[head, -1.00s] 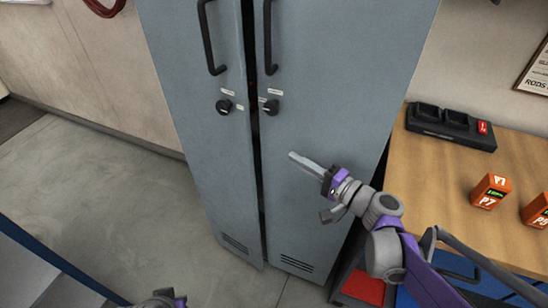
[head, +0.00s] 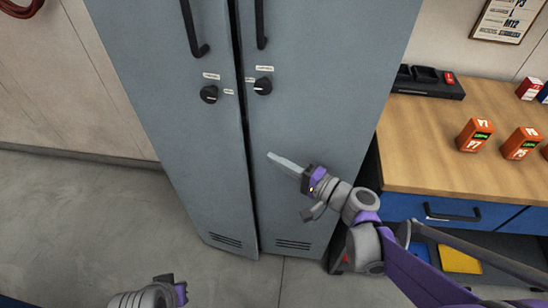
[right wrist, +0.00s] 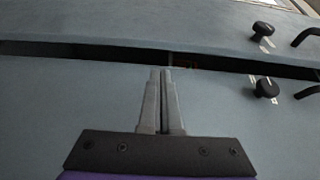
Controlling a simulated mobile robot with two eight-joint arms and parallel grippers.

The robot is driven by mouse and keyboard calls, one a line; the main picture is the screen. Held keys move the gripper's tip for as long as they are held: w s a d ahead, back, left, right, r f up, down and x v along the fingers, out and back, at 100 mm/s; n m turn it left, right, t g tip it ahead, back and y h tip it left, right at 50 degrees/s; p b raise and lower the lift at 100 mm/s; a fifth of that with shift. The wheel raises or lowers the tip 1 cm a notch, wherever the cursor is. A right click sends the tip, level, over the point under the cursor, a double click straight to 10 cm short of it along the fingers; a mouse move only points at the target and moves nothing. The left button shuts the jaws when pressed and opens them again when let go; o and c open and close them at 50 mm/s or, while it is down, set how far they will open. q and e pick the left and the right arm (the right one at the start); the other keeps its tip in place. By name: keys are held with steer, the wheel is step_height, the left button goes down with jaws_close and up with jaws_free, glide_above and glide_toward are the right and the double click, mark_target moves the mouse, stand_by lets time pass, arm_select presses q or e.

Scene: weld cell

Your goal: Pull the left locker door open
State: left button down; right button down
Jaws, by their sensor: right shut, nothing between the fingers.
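The left locker door (head: 170,135) is a tall blue-grey panel with a black bar handle (head: 192,30) and a round black knob (head: 209,94). It stands slightly ajar, with a dark gap (head: 243,110) between it and the right door (head: 315,110). My right gripper (head: 270,156) is shut and empty, in front of the right door, its tips pointing left towards the gap. In the right wrist view its closed fingers (right wrist: 160,74) end at the gap's near edge; contact cannot be told. My left gripper (head: 178,290) is low at the bottom edge, its fingers unclear.
A wooden workbench (head: 420,165) with orange battery packs (head: 475,135) and a black charger (head: 430,82) stands right of the locker, behind my right arm. Free grey floor (head: 80,220) lies to the left. A red coil hangs on the left wall.

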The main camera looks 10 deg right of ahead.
steer(key=x, duration=0.7)
steer(key=shift+w+a, duration=0.25)
steer(key=shift+w, duration=0.05)
steer(key=shift+s, duration=0.15)
